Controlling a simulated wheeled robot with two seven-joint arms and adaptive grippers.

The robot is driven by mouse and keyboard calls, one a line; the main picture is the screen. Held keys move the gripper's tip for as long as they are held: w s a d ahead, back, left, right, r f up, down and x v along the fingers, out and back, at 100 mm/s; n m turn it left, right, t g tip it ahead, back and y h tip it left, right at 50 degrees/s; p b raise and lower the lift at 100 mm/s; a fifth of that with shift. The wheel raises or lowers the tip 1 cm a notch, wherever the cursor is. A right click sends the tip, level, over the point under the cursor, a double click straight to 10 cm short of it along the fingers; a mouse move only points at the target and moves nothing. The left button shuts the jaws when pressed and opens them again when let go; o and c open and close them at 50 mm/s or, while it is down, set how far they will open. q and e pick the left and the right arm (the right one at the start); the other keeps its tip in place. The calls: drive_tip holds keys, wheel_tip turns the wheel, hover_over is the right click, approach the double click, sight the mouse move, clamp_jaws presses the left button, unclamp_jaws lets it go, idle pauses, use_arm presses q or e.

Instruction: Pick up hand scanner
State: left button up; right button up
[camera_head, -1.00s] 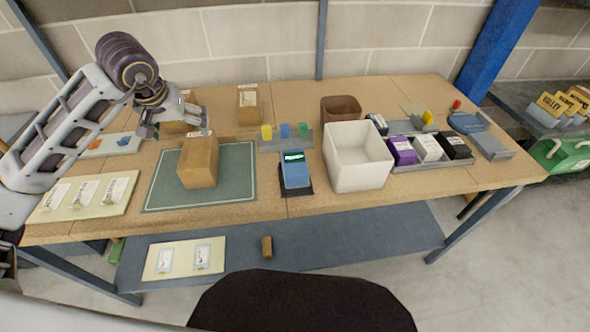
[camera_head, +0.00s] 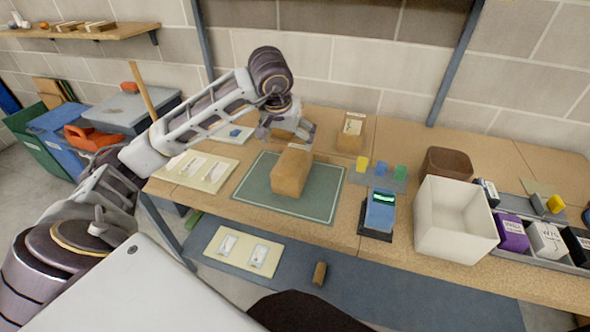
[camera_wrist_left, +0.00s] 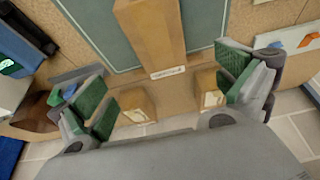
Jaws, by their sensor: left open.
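A blue handheld device with a lit green display (camera_head: 381,208), which looks like the hand scanner, rests on a dark base on the table, right of the green mat. It shows partly at the left edge of the left wrist view (camera_wrist_left: 22,50). My left gripper (camera_head: 288,130) is over the table at the back of the mat, just behind the brown carton and well left of the device. In the left wrist view its green-padded fingers (camera_wrist_left: 165,92) are spread apart with nothing held between them. My right gripper is not in view.
A brown carton (camera_head: 291,170) stands on the green mat (camera_head: 250,190). Small coloured blocks (camera_head: 381,168) sit behind the device, and a white bin (camera_head: 455,222) stands close on its right. A brown bin (camera_head: 446,164) and another carton (camera_head: 351,131) are further back.

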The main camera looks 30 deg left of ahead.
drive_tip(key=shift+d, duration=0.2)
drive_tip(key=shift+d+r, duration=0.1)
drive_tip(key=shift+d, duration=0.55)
